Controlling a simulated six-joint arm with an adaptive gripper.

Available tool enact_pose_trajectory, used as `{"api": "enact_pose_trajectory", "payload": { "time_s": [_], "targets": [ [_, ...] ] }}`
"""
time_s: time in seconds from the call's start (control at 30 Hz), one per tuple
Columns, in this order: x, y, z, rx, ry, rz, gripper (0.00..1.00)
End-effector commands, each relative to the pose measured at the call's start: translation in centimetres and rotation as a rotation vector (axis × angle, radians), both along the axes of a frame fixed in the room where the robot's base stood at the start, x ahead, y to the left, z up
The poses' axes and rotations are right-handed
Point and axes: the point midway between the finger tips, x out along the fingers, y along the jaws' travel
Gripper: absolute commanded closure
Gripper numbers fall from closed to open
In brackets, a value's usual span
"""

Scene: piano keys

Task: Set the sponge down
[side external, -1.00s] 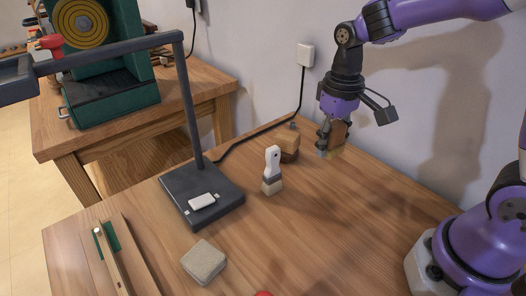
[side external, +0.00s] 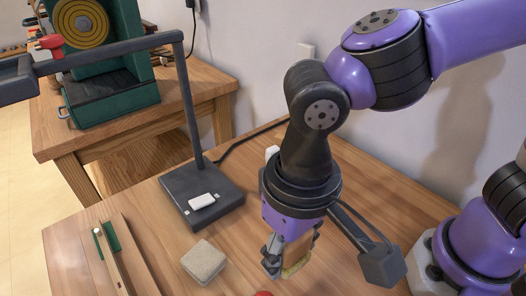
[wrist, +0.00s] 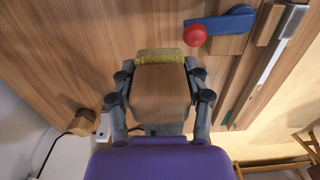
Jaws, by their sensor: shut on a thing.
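My gripper (side external: 290,262) is shut on the sponge (side external: 297,254), a tan, wood-coloured block with a rough yellow strip along its lower edge. It hangs over the front part of the wooden table. In the wrist view the sponge (wrist: 160,92) sits between both fingers, with its yellow strip at the far end. I cannot tell the exact gap between the strip and the table top.
A beige-grey block (side external: 205,262) lies left of my gripper. A dark stand (side external: 178,200) with a white piece is behind it. A white-handled brush (side external: 272,152) is mostly hidden.

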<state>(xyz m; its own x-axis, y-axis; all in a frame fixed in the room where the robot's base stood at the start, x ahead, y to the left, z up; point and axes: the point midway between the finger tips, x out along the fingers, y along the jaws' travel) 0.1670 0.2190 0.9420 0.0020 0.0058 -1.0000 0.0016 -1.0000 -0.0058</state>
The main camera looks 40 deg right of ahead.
Motion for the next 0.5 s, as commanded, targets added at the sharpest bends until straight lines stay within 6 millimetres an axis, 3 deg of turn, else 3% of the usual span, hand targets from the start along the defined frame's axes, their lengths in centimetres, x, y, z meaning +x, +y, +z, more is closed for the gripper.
{"api": "enact_pose_trajectory", "payload": {
  "time_s": [0.3, 0.5],
  "targets": [
    [6.7, -3.5, -4.6, -0.005, 0.005, -0.01, 0.85],
    [9.5, -4.7, -6.4, -0.002, 0.002, -0.003, 0.85]
  ]
}}
